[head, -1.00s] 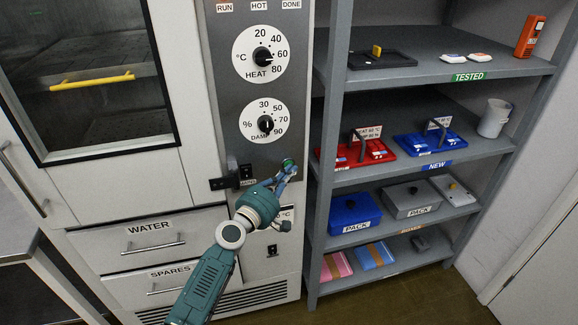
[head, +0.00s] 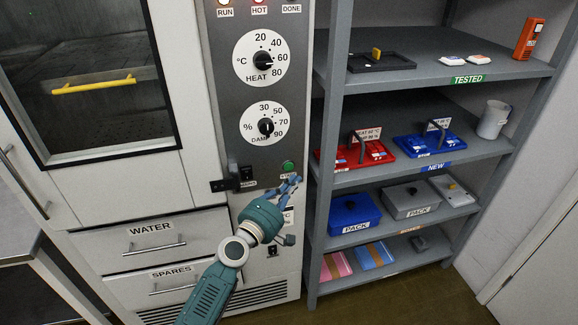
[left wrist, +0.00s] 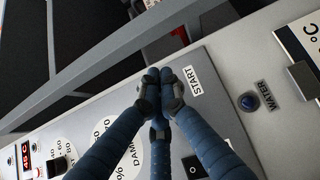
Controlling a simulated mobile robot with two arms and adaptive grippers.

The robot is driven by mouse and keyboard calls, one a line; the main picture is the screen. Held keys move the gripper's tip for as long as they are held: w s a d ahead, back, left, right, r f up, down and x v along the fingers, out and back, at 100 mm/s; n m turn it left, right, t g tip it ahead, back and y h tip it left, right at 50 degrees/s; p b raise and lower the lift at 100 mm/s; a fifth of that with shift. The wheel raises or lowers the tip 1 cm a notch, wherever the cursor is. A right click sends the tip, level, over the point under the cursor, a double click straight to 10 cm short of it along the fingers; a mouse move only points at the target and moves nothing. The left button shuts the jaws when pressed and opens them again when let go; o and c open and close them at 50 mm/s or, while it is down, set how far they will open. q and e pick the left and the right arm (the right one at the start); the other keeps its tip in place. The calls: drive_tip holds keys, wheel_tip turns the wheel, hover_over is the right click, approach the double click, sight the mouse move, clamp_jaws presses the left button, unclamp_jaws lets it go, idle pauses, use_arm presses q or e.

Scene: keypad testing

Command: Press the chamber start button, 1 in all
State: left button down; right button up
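The green start button (head: 288,167) is on the chamber's grey control panel (head: 224,100), below the damp dial. My left gripper (head: 291,184) is just below the button in the head view, apart from it in the picture. In the left wrist view its blue fingers (left wrist: 160,88) meet at their tips, shut with nothing seen between them. The START label (left wrist: 192,80) shows beside the tips there, and the button is hidden behind the fingers. The RUN lamp (head: 225,2) glows pale and the HOT lamp (head: 259,2) glows red. My right gripper is not in view.
A dark latch or handle (head: 224,185) and a black switch (head: 246,174) are left of the button. The heat dial (head: 264,60) and damp dial (head: 266,125) are above. A grey shelf rack (head: 334,130) with trays and boxes stands close on the right.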

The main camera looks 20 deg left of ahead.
use_arm(q)
drive_tip(key=shift+s+d, duration=0.75)
drive_tip(key=shift+s, duration=0.35)
drive_tip(key=s+f+m+g+y, duration=0.1)
drive_tip(key=s+f+m+g, duration=0.35)
drive_tip(key=f, duration=0.85)
drive_tip(key=s+f+m+g, duration=0.1)
drive_tip(key=s+f, duration=0.7)
drive_tip(key=f, duration=0.5)
drive_tip(key=s+f+m+g+y, duration=0.1)
drive_tip(key=s+f+m+g, duration=0.2)
drive_tip(key=s+f, duration=0.7)
drive_tip(key=s+a+f+m+g, duration=0.1)
drive_tip(key=s+f+m+g, duration=0.1)
drive_tip(key=s+f, duration=0.5)
drive_tip(key=s+a+f+m+g+y, duration=0.1)
drive_tip(key=s+f+m+g, duration=0.2)
drive_tip(key=s+f, duration=0.4)
drive_tip(key=s+a+f+m+g, duration=0.2)
drive_tip(key=s+f+m, duration=0.3)
drive_tip(key=s, duration=1.6)
wheel_tip(320, 180, down, 3)
drive_tip(key=shift+s+r+g+y, duration=0.2)
drive_tip(key=shift+g+y, duration=0.2)
drive_tip(key=shift+g, duration=0.35)
